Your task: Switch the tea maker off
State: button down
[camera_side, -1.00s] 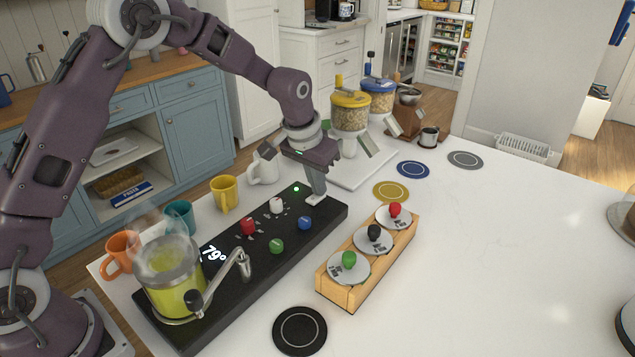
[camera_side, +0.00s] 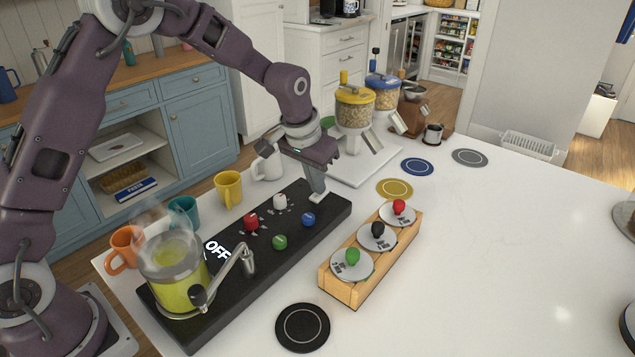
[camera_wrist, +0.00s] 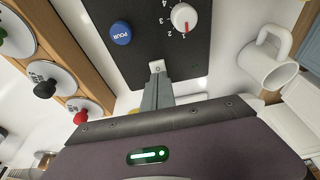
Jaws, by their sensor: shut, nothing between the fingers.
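The tea maker (camera_side: 225,294) is a long black base with a steaming glass jug of yellow-green tea (camera_side: 183,292) at its near left end. Its display (camera_side: 216,249) reads OFF. Red (camera_side: 251,222), white (camera_side: 280,202), green (camera_side: 279,242) and blue (camera_side: 308,219) knobs sit on its top. A light switch plate (camera_side: 317,198) lies at the far right end, and no green light shows there. My gripper (camera_side: 318,192) is shut and empty, with its fingertips at this switch. In the wrist view the fingertips (camera_wrist: 157,76) overlap the switch plate, partly hiding it.
Orange, teal, yellow (camera_side: 228,188) and white mugs stand along the base's back side. Cereal dispensers (camera_side: 354,108) stand on a white board behind. The right counter is mostly clear.

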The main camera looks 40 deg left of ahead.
jog(key=s+v, duration=0.1)
jog(key=v, duration=1.2)
jog(key=shift+r, duration=0.1)
jog(key=s+r+t, duration=0.1)
jog(key=s+r, duration=0.2)
jog(key=s, duration=0.4)
jog(key=s+r, duration=0.3)
jog(key=s, duration=0.4)
jog(key=s+f, duration=0.1)
jog(key=s, duration=0.7)
jog(key=s+a+f+t, duration=0.1)
jog(key=s+f, duration=0.1)
jog(key=s, duration=0.6)
jog(key=shift+a+f, duration=0.2)
jog(key=shift+f, duration=0.15)
